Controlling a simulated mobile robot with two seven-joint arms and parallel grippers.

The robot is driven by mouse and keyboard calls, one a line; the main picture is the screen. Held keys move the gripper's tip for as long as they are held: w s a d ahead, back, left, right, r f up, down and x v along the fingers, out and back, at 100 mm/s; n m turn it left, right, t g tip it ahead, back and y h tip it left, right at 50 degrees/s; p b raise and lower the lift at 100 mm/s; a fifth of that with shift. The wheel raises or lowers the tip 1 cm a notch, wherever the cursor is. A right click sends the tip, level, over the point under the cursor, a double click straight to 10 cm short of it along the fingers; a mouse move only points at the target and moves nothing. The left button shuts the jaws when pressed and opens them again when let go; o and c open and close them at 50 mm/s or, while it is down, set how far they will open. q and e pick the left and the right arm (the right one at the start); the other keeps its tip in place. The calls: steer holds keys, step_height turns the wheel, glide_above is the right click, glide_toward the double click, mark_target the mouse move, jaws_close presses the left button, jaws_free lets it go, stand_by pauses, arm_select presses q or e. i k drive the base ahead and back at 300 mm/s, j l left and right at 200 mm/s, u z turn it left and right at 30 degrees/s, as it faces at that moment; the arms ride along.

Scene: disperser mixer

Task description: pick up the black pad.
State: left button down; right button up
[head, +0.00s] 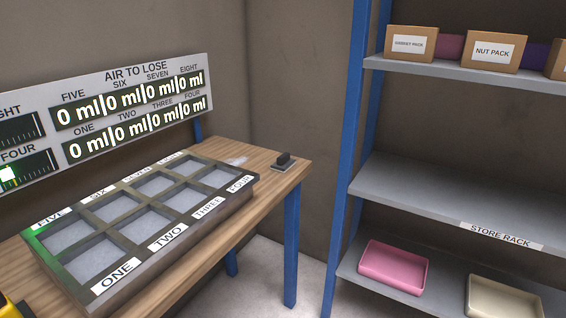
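A small black block (283,158), which looks like the black pad, sits on a thin grey plate (283,168) at the right end of the wooden table, close to its corner. It is small in the head view and its fine shape is hard to make out. Neither of my grippers shows in the head view.
A tray of labelled compartments (236,201) covers much of the wooden table (205,262). A display panel (135,113) stands behind it. A yellow object (8,305) is cut off at the lower left. A store rack (425,198) with pink (393,267) and cream bins stands right.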

mark_target(284, 163)
steer(key=l+u, duration=0.1)
steer(key=u, duration=0.4)
steer(key=i+l+u, duration=0.15)
steer(key=u, duration=0.35)
steer(key=l+u, duration=0.1)
steer(key=u, duration=0.4)
steer(key=l+u, duration=0.3)
steer(key=l, duration=0.15)
steer(key=l+u, duration=0.25)
steer(key=l, duration=0.2)
